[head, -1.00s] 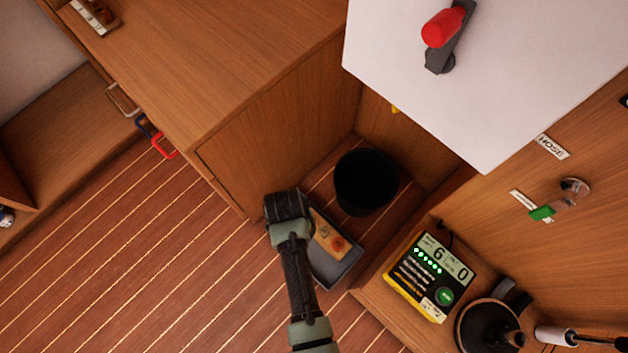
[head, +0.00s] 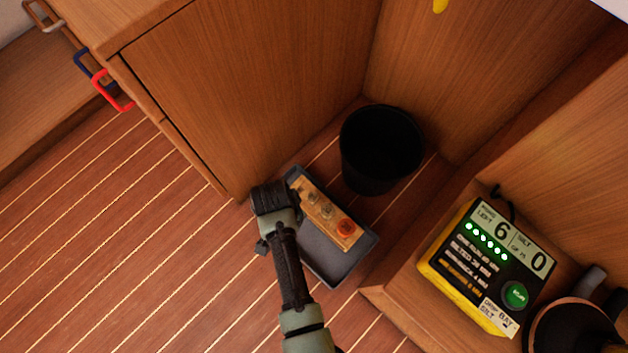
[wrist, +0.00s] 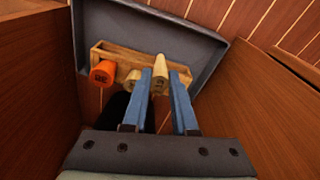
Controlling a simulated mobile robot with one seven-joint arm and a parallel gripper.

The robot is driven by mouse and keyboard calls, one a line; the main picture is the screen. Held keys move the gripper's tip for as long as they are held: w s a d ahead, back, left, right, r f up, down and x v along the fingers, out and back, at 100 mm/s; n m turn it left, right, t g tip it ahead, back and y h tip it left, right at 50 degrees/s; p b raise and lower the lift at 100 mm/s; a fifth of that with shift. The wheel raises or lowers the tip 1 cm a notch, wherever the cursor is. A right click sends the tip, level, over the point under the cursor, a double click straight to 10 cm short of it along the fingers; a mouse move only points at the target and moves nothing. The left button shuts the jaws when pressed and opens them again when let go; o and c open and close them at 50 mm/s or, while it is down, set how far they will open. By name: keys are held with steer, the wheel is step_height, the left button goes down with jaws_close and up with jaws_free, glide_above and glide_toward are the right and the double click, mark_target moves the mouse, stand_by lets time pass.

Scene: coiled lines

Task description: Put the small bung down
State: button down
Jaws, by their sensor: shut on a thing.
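My gripper (wrist: 162,76) has its two blue fingers around a pale tan bung, the small bung (wrist: 160,67), and is shut on it. In the wrist view the bung overlaps the right part of a wooden rack (wrist: 115,52). I cannot tell whether its end sits in the rack or just above it. The rack also shows in the head view (head: 351,240). An orange-red bung (wrist: 102,74) stands at the rack's left end, with another tan bung (wrist: 132,79) partly hidden by a finger. In the head view the held bung is hidden by my gripper.
The rack lies in a grey tray (head: 325,268) on the plank floor, close to a wooden cabinet (head: 250,80). A black bin (head: 380,150) stands behind it. A yellow-edged counter box (head: 485,265) sits on a ledge at right. Floor at left is clear.

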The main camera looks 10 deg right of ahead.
step_height(320, 180, down, 3)
steer(key=shift+r+b, duration=0.1)
steer(key=shift+b, duration=0.65)
step_height(320, 180, down, 9)
steer(key=b, duration=0.7)
steer(key=shift+f, duration=0.2)
steer(key=shift+f, duration=0.15)
steer(key=c, duration=0.7)
jaws_free()
step_height(320, 180, up, 12)
steer(key=s+a+p, duration=0.1)
steer(key=p, duration=0.7)
